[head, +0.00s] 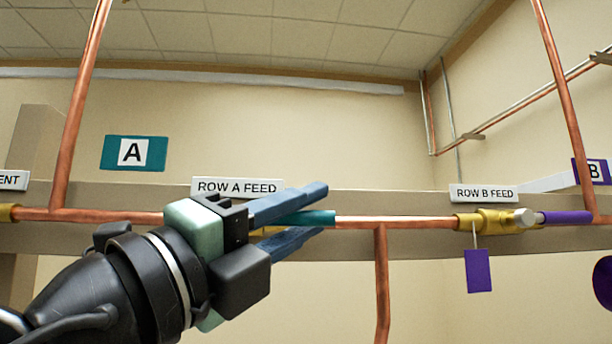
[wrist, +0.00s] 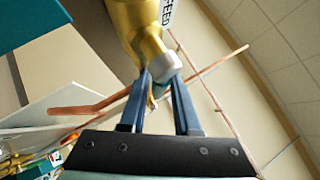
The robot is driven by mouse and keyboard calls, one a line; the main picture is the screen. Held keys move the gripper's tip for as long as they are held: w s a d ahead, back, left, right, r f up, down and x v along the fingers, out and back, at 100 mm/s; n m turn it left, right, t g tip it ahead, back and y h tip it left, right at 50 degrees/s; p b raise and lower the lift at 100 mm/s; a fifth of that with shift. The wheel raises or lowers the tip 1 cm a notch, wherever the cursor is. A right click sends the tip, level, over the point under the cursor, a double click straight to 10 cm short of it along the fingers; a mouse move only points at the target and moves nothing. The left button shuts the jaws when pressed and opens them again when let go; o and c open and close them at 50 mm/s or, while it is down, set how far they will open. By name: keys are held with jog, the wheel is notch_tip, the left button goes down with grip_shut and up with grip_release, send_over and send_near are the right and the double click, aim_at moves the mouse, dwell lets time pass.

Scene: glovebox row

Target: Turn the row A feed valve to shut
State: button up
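The row A feed valve sits on the copper pipe under the "ROW A FEED" sign (head: 237,187). In the head view its teal handle (head: 318,217) lies along the pipe, partly behind my fingers, and most of its brass body is hidden. In the wrist view the brass body (wrist: 138,30) and a grey hub (wrist: 165,67) stand just beyond my fingertips. My gripper (head: 325,212) is open at the valve, with a gap between its blue fingers (wrist: 160,78).
The row B feed valve (head: 492,221), with a purple handle (head: 566,217) and purple tag (head: 478,271), is to the right on the same line. Copper pipes rise at both sides, and one branch (head: 382,285) drops between the valves. A beige rail (head: 420,203) runs behind.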

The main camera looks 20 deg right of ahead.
jog(key=shift+p+x, duration=0.4)
jog(key=shift+x, duration=0.75)
grip_shut()
dwell(0.6)
